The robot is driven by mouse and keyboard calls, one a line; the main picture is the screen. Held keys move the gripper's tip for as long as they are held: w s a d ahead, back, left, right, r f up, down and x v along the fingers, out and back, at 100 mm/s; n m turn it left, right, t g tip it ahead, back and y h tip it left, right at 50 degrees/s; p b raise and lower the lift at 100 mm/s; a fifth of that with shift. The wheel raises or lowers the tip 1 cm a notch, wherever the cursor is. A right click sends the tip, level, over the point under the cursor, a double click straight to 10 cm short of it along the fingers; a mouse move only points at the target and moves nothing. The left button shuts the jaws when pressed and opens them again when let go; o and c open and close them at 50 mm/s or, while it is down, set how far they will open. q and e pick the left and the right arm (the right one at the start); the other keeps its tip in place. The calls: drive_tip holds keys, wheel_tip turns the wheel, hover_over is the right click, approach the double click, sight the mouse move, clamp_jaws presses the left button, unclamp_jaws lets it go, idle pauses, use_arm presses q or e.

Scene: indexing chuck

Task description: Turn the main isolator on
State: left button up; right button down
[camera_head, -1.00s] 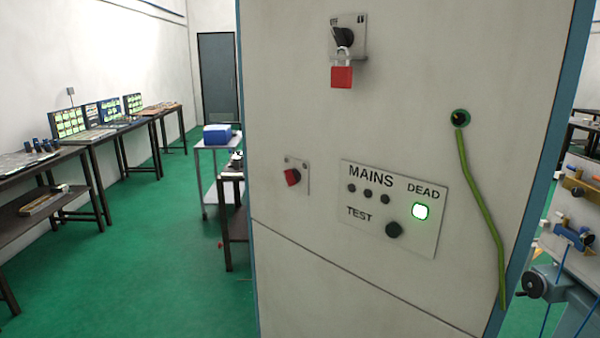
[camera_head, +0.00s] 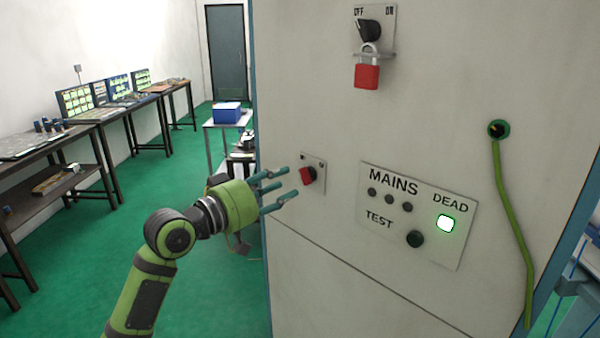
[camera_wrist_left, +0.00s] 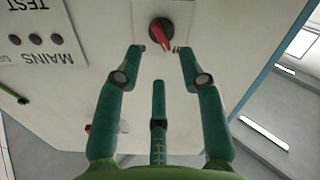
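A red rotary handle (camera_head: 307,175) sits on a small pale plate on the cabinet front. It also shows in the left wrist view (camera_wrist_left: 161,33), top centre. My left gripper (camera_head: 284,184) is open and empty just left of it, its three fingers pointing at it. In the left wrist view two fingertips stand either side below the handle, apparently clear of it. Higher up is a black rotary switch (camera_head: 369,30) marked OFF and ON, with a red padlock (camera_head: 367,76) hanging from its bracket. I cannot tell which switch is the main isolator. My right gripper is out of view.
The cabinet (camera_head: 330,235) fills the right half. A MAINS panel (camera_head: 455,255) carries a lit DEAD lamp (camera_head: 446,223), dark lamps and a TEST button (camera_head: 415,239). A green cable (camera_head: 508,225) hangs at right. Benches (camera_head: 85,125) stand left; green floor is open between.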

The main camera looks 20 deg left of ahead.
sight(302, 176)
use_arm(q)
drive_tip(key=p+x, duration=0.1)
drive_tip(key=x, duration=0.3)
drive_tip(key=shift+d+r+p, duration=0.1)
drive_tip(key=shift+r+p, duration=0.05)
drive_tip(key=shift+p, duration=0.2)
drive_tip(key=shift+w+d, duration=0.2)
drive_tip(key=shift+w, duration=0.2)
drive_tip(key=shift+c, duration=0.4)
clamp_jaws()
